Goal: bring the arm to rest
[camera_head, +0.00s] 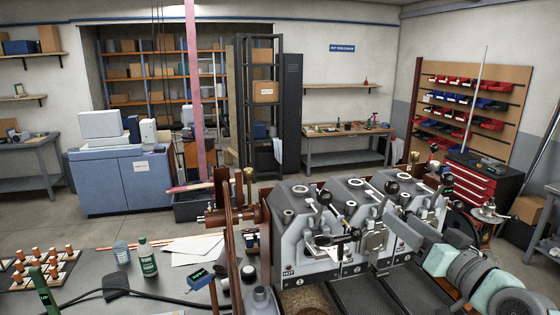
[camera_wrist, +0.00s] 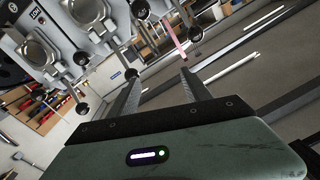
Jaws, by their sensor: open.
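My gripper (camera_wrist: 158,74) shows in the wrist view with its two dark fingers apart and nothing between them. In the head view my arm reaches in from the lower right, close over the right part of the grey sample roaster (camera_head: 300,240). The fingertips are hard to make out there among the roaster's levers and knobs. In the wrist view the roaster (camera_wrist: 85,12) fills the upper left, with round openings and black knobs close to the left finger. I cannot tell whether the finger touches a knob.
The bench (camera_head: 95,262) holds a green bottle (camera_head: 147,262), a glass (camera_head: 121,252), white papers (camera_head: 193,249) and a rack of small cups (camera_head: 42,268) at left. A red tool cabinet (camera_head: 473,187) stands behind the roaster. Open floor lies behind the bench.

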